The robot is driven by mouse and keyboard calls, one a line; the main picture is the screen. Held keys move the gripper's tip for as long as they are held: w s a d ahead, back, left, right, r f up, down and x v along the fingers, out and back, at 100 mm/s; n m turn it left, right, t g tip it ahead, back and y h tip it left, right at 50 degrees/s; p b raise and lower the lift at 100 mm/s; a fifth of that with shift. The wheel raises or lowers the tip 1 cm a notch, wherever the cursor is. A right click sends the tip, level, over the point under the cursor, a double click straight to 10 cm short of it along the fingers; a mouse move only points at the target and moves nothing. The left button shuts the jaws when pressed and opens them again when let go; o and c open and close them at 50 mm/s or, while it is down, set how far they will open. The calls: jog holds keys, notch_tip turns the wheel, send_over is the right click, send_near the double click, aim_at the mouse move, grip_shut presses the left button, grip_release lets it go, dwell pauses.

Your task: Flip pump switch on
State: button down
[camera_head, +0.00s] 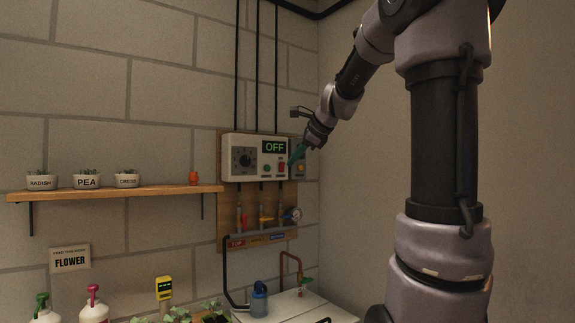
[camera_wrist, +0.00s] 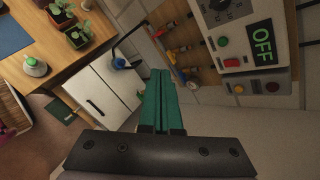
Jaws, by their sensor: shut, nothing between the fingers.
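The white control box (camera_head: 240,143) hangs on the wall, with a dark dial and a display (camera_head: 274,147) reading OFF. A green button (camera_head: 267,168) and a red switch-like part (camera_head: 282,167) sit below the display. In the wrist view the box (camera_wrist: 243,15) is at the upper right, with the green button (camera_wrist: 222,41) and the red part (camera_wrist: 232,62). My gripper (camera_head: 292,162) has its teal fingers shut and empty, in front of the box's right end in the head view. In the wrist view the fingertips (camera_wrist: 160,73) lie left of the box. Contact cannot be told.
A grey box (camera_wrist: 257,84) with red and yellow buttons is beside the control box. Below are valves on a wooden board (camera_head: 228,205) and a white cabinet (camera_head: 290,306). A shelf (camera_head: 150,190) with labelled pots is at left. Bottles and plants stand lower left.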

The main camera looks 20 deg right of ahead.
jog(key=w+d+r+m+t, duration=0.2)
jog(key=w+d+m, duration=0.8)
jog(key=w, duration=0.4)
jog(key=shift+w+d+r+m+t, duration=0.15)
jog(key=shift+w+d+m+t, duration=0.2)
jog(key=shift+d+m, duration=0.1)
send_near(283, 165)
jog(key=x, duration=0.4)
jog(key=f+x, duration=0.1)
jog(key=x, duration=0.1)
jog(key=shift+s+f, duration=0.15)
jog(key=shift+s, duration=0.1)
jog(key=shift+w+a, duration=0.1)
jog(key=shift+w, duration=0.2)
jog(key=shift+r, duration=0.2)
jog(key=shift+w+a+r, duration=0.1)
jog(key=shift+w+r, duration=0.05)
jog(key=shift+w, duration=0.15)
jog(key=shift+r, duration=0.1)
